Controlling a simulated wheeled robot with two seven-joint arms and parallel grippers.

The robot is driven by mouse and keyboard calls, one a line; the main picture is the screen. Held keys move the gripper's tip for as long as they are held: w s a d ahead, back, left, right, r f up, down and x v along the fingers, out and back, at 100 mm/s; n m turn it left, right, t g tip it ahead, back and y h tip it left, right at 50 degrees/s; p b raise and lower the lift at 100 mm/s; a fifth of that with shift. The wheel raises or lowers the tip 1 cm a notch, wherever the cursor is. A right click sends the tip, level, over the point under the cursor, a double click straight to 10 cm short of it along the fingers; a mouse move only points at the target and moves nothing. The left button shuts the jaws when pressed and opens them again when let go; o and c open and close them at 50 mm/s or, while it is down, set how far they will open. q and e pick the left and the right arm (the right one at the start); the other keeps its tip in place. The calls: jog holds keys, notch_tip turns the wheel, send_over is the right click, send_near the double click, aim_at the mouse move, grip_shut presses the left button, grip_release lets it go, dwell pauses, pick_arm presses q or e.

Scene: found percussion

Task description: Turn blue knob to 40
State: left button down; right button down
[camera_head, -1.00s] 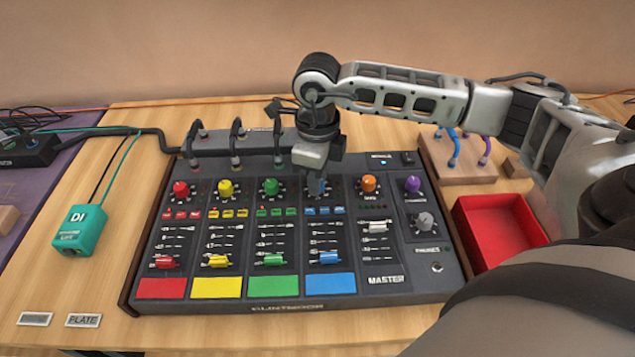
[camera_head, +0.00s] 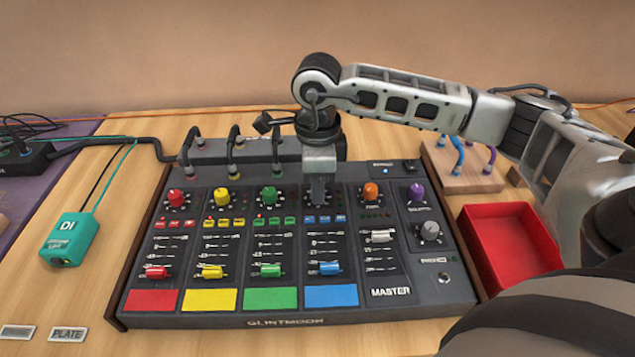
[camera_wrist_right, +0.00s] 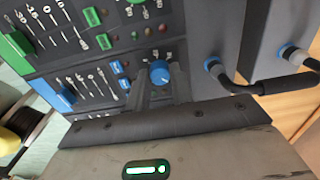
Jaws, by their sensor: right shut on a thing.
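The mixing console (camera_head: 218,321) lies on the table with a row of coloured knobs. My right gripper (camera_head: 318,198) points down over the blue channel and hides the blue knob in the head view. In the right wrist view the blue knob (camera_wrist_right: 160,72) sits between the fingers of my right gripper (camera_wrist_right: 164,82), which is shut on it. Its pointer is not clear, and the scale numbers around it are too small to read. The blue fader (camera_head: 330,269) and blue label pad (camera_head: 331,295) lie below in the same channel. My left gripper is not in view.
Green knob (camera_head: 269,195) and orange knob (camera_head: 370,191) flank the gripper closely. Cables (camera_head: 232,150) arch at the console's back. A red tray (camera_head: 508,248) stands right of it, a teal DI box (camera_head: 70,238) left.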

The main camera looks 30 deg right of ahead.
jog(key=c, duration=1.2)
grip_release()
jog(key=shift+c, duration=0.2)
notch_tip(320, 180, up, 16)
